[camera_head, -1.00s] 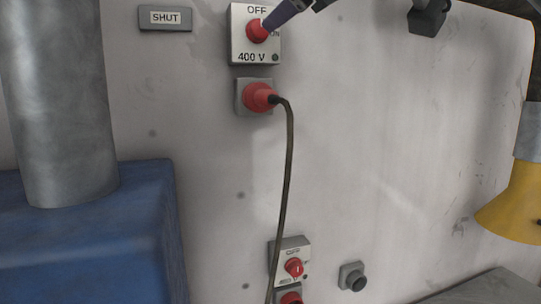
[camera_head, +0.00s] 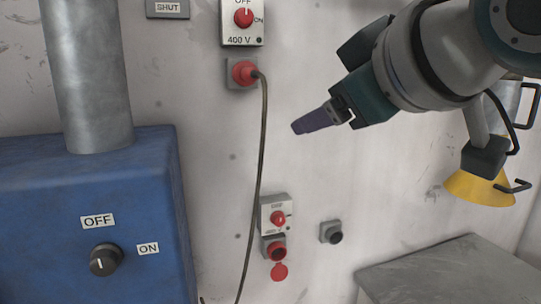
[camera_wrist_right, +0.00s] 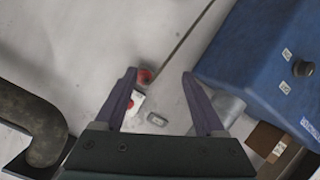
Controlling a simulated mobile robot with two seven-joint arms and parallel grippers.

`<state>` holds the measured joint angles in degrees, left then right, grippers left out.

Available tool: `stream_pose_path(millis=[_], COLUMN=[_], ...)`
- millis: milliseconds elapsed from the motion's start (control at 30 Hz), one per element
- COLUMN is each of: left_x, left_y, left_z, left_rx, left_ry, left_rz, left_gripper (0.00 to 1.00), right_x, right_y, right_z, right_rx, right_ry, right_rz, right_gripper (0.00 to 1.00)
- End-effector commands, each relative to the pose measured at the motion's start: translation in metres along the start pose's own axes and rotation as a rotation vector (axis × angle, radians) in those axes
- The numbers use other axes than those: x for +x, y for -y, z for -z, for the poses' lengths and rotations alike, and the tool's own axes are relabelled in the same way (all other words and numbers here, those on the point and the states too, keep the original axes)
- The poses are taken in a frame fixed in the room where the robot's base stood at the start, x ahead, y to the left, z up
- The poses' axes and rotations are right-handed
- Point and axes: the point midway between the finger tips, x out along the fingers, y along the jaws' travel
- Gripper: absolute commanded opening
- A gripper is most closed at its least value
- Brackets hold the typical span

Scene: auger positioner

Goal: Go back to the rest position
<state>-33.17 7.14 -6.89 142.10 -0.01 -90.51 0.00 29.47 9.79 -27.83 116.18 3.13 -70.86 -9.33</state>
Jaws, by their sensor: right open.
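My right gripper (camera_head: 296,128), with purple fingers, comes in from the upper right in the head view. It is held in front of the white wall, apart from the switches. In the right wrist view its two fingers (camera_wrist_right: 158,74) are spread with nothing held between them. The upper 400 V switch (camera_head: 243,18) has a red knob whose mark appears to point up towards OFF. A red plug (camera_head: 244,73) sits in the socket below it, its dark cable (camera_head: 262,160) hanging down. My left gripper is not in view.
A blue box (camera_head: 150,190) with an OFF/ON knob (camera_head: 105,260) stands at left under a metal pipe (camera_head: 88,80). A lower switch (camera_head: 278,217), an empty red socket (camera_head: 276,250) and a grey socket (camera_head: 330,232) are low on the wall. A grey table (camera_head: 450,272) is at lower right.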

Motion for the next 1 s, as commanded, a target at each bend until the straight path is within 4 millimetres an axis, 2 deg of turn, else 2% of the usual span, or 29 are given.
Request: stream_pose_path(millis=[33, 167, 200, 300, 400, 600, 733, 767, 800, 1000], left_x=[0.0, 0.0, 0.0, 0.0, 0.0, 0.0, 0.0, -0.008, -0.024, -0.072], left_y=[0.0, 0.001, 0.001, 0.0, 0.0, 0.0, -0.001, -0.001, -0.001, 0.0], left_z=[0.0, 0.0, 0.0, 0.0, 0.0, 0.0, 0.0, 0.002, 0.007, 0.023], left_rx=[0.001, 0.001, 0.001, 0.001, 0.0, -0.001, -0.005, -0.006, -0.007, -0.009], left_ry=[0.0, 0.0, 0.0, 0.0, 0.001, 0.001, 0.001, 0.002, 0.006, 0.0], left_rz=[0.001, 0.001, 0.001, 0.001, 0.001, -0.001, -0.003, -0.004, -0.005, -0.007], left_gripper=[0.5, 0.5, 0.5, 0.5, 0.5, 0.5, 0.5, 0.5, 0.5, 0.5], right_x=[-0.003, -0.025, -0.036, -0.068, -0.101, -0.164, -0.205, -0.212, -0.215, -0.232], right_y=[0.011, 0.043, 0.054, 0.079, 0.097, 0.123, 0.136, 0.133, 0.123, 0.1], right_z=[-0.025, -0.101, -0.127, -0.183, -0.224, -0.281, -0.307, -0.302, -0.285, -0.245], right_rx=[0.046, 0.182, 0.228, 0.327, 0.401, 0.498, 0.543, 0.548, 0.545, 0.543], right_ry=[0.051, 0.222, 0.285, 0.436, 0.565, 0.777, 0.903, 0.916, 0.905, 0.902], right_rz=[0.024, 0.078, 0.092, 0.117, 0.13, 0.136, 0.133, 0.132, 0.131, 0.132], right_gripper=[0.72, 0.72, 0.72, 0.72, 0.72, 0.72, 0.72, 0.72, 0.72, 0.72])
